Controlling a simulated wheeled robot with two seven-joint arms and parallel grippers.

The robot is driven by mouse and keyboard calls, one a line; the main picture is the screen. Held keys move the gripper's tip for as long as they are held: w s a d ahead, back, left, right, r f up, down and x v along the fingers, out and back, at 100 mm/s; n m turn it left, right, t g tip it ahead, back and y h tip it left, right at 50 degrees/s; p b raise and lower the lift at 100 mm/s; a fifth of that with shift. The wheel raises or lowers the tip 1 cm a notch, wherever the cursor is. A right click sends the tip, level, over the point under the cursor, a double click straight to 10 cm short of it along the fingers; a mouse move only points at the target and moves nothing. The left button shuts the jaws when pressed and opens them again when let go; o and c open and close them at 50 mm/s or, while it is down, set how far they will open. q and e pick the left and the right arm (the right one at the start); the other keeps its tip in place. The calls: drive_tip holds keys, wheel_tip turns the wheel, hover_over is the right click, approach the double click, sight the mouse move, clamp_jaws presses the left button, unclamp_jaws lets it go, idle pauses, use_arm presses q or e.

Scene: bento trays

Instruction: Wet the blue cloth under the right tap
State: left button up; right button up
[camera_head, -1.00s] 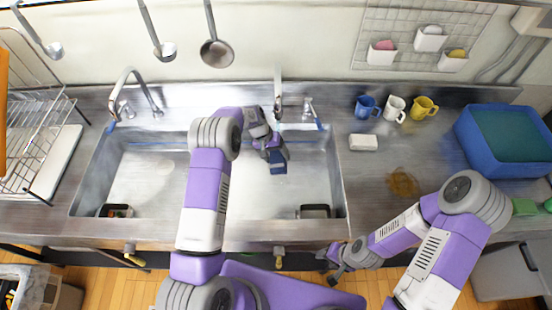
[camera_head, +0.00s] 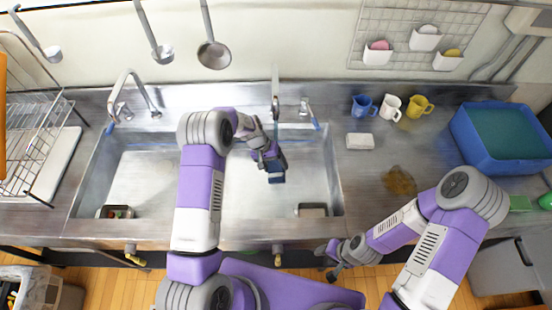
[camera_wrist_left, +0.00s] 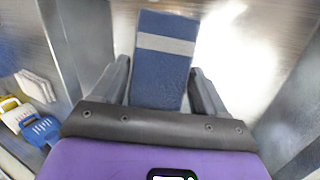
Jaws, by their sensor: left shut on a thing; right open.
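The blue cloth (camera_head: 277,173) hangs from my left gripper (camera_head: 270,157) over the right basin of the sink. In the left wrist view the cloth (camera_wrist_left: 163,75) is dark blue with a pale band, and the fingers stand on either side of it. The right tap (camera_head: 275,100) is at the back rim, with the cloth in front of and below its spout in the head view. I cannot tell whether water runs or whether the cloth is wet. My right gripper (camera_head: 334,263) is open and empty at the counter's front edge.
The right basin's floor (camera_head: 250,200) is bare apart from a drain (camera_head: 312,210). To its right are a white block (camera_head: 360,141), a brown patch (camera_head: 400,180), several mugs (camera_head: 391,107) and a blue tub (camera_head: 480,150). The left tap (camera_head: 125,95) stands over the left basin.

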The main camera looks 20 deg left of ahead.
sight(276, 176)
use_arm(q)
drive_tip(key=shift+s+d, duration=0.25)
drive_tip(key=shift+s, duration=0.7)
drive_tip(key=shift+s+d, duration=0.2)
drive_tip(key=shift+s, duration=0.7)
use_arm(e)
drive_tip(key=shift+r, duration=0.35)
use_arm(q)
drive_tip(key=s+d+r+p, duration=0.1)
drive_tip(key=s+r+p, duration=0.2)
drive_tip(key=s+r, duration=0.1)
drive_tip(key=shift+s+d, duration=0.2)
drive_tip(key=shift+s, duration=0.2)
use_arm(e)
drive_tip(key=shift+r, duration=1.35)
drive_tip(key=shift+c, duration=0.2)
